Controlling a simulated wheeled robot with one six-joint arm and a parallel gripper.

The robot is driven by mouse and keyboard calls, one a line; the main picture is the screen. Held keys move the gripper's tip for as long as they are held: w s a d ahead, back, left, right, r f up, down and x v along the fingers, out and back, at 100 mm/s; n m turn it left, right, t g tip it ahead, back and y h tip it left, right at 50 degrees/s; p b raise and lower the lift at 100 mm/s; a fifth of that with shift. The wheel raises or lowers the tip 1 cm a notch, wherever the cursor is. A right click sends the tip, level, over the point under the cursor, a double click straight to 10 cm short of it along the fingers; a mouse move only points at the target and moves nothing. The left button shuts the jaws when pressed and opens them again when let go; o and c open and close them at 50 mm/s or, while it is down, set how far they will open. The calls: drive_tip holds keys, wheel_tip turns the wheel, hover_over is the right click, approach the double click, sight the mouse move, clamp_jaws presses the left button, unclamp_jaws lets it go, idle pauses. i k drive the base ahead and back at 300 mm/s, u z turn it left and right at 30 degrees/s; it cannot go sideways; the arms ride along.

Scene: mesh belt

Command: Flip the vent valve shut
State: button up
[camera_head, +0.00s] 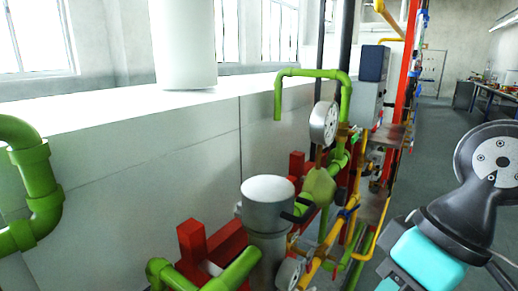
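A cluster of green, yellow and grey pipework stands in the middle of the head view. I cannot tell for sure which fitting is the vent valve. A dark lever-like piece (298,211) sticks out beside the grey cylinder (268,190), near a bulbous green fitting (320,187). Small brass and blue fittings (347,213) sit on the yellow pipe to its right. Whether any of them is open or shut is too small to tell. My arm, black with a teal section, shows at the right edge, apart from the pipework. My gripper's fingers are not visible.
A round white gauge-like disc (323,122) stands above the fittings, under a bent green pipe (313,73). Red blocks (213,244) and another green pipe (38,185) are at the left. A long white casing (110,150) lies behind. Grey floor (440,115) is clear at the right.

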sight(309, 257)
drive_tip(key=u, duration=0.05)
drive_tip(key=k, duration=1.05)
drive_tip(key=z, duration=0.85)
drive_tip(key=i, duration=1.15)
drive_tip(key=u, duration=0.4)
